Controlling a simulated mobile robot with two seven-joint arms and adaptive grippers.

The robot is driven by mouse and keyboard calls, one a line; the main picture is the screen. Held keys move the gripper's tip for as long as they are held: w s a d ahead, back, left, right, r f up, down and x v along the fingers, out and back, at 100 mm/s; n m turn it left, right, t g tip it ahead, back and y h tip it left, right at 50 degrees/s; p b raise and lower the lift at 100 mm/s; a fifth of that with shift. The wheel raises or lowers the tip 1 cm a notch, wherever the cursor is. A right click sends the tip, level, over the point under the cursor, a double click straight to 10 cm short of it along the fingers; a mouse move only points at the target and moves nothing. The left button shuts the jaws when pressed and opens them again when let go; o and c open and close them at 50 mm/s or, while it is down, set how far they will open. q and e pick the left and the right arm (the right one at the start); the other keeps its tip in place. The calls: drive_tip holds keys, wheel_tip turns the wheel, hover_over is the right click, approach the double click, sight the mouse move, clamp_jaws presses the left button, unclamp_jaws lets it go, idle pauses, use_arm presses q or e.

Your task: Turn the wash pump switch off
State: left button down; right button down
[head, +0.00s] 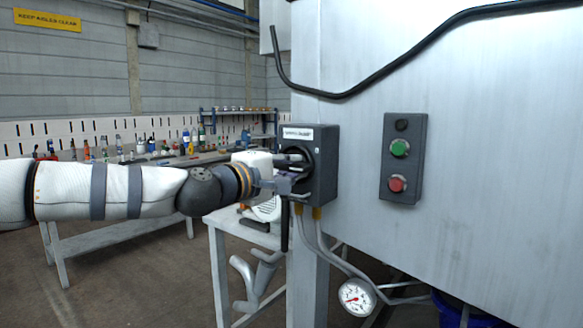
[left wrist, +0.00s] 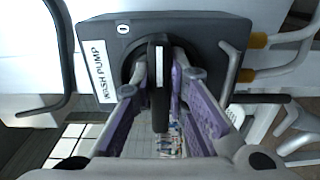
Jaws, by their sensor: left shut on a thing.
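The wash pump switch is a dark grey box (head: 322,170) on the corner of the pale metal cabinet in the head view. My right gripper is not in view.
A control box (head: 403,158) with a green and a red button is right of the switch. A pressure gauge (head: 357,297) and pipes hang below. A black cable (head: 400,68) crosses the cabinet. A bench with bottles (head: 150,147) stands behind my left arm.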

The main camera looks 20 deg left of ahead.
use_arm(q)
drive_tip(key=c, duration=1.6)
unclamp_jaws()
drive_tip(key=v, duration=1.2)
